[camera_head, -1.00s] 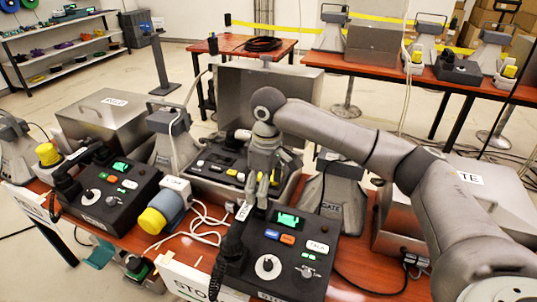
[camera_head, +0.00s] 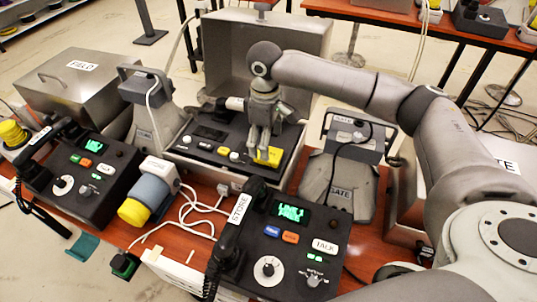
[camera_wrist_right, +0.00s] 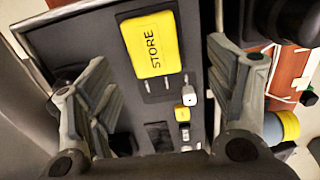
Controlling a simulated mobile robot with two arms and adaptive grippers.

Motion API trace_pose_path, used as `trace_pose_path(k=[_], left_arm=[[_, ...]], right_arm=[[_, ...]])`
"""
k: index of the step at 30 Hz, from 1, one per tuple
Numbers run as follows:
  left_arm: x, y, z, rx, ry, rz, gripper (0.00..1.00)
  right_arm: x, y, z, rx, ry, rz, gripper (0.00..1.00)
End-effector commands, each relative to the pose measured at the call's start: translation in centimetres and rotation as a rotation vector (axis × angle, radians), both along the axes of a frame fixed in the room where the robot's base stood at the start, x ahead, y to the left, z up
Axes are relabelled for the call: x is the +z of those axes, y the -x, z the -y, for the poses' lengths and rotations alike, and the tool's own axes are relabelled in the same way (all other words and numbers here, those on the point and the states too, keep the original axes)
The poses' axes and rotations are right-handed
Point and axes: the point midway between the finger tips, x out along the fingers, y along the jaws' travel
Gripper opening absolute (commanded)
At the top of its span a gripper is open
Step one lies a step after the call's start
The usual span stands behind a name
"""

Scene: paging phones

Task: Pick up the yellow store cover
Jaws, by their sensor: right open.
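The yellow cover (camera_head: 268,157) lies on the dark panel in the open metal case. It also shows in the right wrist view as a rounded yellow block (camera_wrist_right: 152,42) lettered STORE, at the top middle. My right gripper (camera_head: 260,152) hangs pointing down over the panel, close to the cover in the head view. In the right wrist view its open fingers (camera_wrist_right: 157,90) stand wide apart, left and right of the cover's column, with nothing between them gripped. The fingers partly hide the cover in the head view. My left gripper is out of view.
The case's raised lid (camera_head: 265,60) stands behind the panel. A black STORE phone (camera_head: 275,245) is in front, and a grey-and-yellow cylinder (camera_head: 148,195) lies left. A GATE device (camera_head: 345,165) stands right. White cables (camera_head: 190,210) lie on the red table.

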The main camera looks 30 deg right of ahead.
Motion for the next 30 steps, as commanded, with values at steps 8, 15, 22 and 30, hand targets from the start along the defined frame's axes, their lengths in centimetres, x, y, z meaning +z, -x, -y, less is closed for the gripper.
trace_pose_path(k=[8, 15, 22, 30], left_arm=[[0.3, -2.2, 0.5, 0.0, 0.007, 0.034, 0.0], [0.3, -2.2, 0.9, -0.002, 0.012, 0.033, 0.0], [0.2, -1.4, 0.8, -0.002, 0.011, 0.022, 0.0], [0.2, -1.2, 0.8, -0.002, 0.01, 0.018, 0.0]], right_arm=[[-3.9, 0.0, 0.9, 0.0, 0.002, -0.002, 0.77], [-5.0, 0.0, 0.9, 0.001, 0.001, 0.0, 0.77], [-4.9, 0.0, 0.8, 0.001, 0.001, 0.0, 0.61], [-4.9, 0.0, 0.8, 0.0, 0.001, 0.0, 0.27]])
